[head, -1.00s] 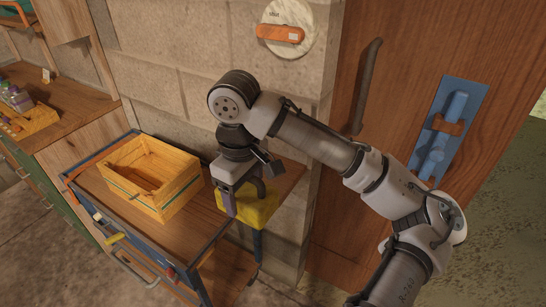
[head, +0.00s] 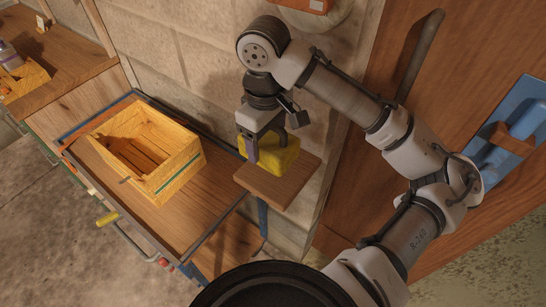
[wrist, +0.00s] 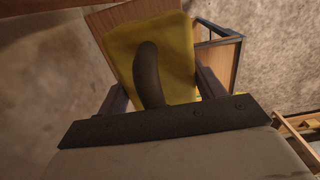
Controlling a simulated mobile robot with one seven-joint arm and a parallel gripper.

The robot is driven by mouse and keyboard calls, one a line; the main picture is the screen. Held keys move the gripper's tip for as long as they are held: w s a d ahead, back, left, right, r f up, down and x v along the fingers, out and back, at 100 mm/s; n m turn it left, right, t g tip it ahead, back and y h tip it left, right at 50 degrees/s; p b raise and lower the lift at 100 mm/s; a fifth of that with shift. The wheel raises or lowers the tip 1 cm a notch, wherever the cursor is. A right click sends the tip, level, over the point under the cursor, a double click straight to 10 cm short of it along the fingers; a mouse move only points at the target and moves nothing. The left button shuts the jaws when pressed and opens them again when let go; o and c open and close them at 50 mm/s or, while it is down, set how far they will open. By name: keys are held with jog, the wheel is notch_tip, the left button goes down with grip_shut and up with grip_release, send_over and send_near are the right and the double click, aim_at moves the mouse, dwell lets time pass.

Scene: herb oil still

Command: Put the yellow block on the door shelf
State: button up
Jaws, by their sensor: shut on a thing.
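The yellow block (head: 283,158) is between the fingers of my gripper (head: 266,148), which is shut on it. In the head view the block is over the back part of the small wooden door shelf (head: 285,187), beside the door; whether it rests on the shelf or hangs just above it, I cannot tell. In the wrist view the yellow block (wrist: 178,35) fills the space between the two dark fingers (wrist: 162,95), partly covered by a dark curved part. A wooden surface shows behind it there.
A wooden crate (head: 190,170) stands on a wheeled wooden cart (head: 205,225) left of the shelf. A stone wall (head: 215,70) is close behind. A wooden door (head: 475,60) with a long handle (head: 420,55) and a blue plate stands at the right.

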notch_tip(320, 180, down, 8)
jog(key=shift+r, duration=0.2)
dwell(0.3)
jog(key=shift+f, duration=0.2)
jog(key=o, duration=1.3)
